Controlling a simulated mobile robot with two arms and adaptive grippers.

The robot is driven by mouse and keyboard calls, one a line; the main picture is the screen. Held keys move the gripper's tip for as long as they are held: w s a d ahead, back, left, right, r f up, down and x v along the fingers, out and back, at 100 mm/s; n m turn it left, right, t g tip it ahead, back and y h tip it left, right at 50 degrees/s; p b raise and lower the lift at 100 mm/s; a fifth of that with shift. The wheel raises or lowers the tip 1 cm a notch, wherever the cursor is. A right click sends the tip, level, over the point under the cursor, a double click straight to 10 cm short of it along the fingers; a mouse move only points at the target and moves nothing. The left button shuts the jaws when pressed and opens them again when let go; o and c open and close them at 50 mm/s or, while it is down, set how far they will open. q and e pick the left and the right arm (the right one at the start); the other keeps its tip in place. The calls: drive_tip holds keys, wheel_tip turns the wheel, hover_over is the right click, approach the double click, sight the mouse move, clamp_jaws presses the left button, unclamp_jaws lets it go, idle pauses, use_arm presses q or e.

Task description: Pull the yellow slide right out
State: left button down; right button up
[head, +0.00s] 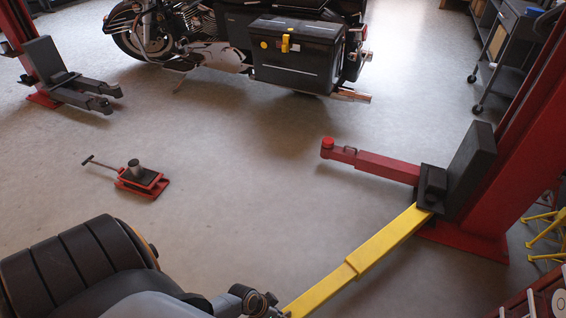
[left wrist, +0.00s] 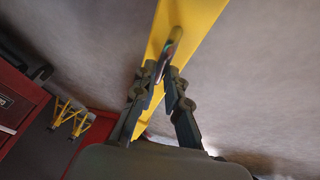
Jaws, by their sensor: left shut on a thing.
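The yellow slide (head: 322,287) is the near part of a yellow lift arm that runs from the red post at right down to the bottom edge of the head view. A step shows where it meets the farther yellow section (head: 395,235). Its near end is cut off by the frame. In the left wrist view the yellow slide (left wrist: 205,22) passes behind my left gripper (left wrist: 163,85). The two fingers are closed on a thin, dark, shiny handle (left wrist: 172,48) on the slide. My right gripper is in neither view.
A red lift arm (head: 375,164) reaches left from the red post (head: 510,170). A low red jack (head: 142,182) stands on the floor at left. A motorcycle with a black side case (head: 297,60) is at the back. Yellow stands (head: 545,222) are at right. The middle floor is clear.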

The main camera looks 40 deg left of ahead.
use_arm(q)
drive_tip(key=shift+s+f, duration=0.2)
drive_tip(key=shift+s, duration=0.25)
drive_tip(key=c, duration=1.4)
unclamp_jaws()
drive_tip(key=shift+a, duration=0.1)
drive_tip(key=shift+o, duration=0.2)
drive_tip(key=shift+w+r, duration=0.1)
drive_tip(key=shift+r, duration=0.1)
drive_tip(key=v, duration=1.2)
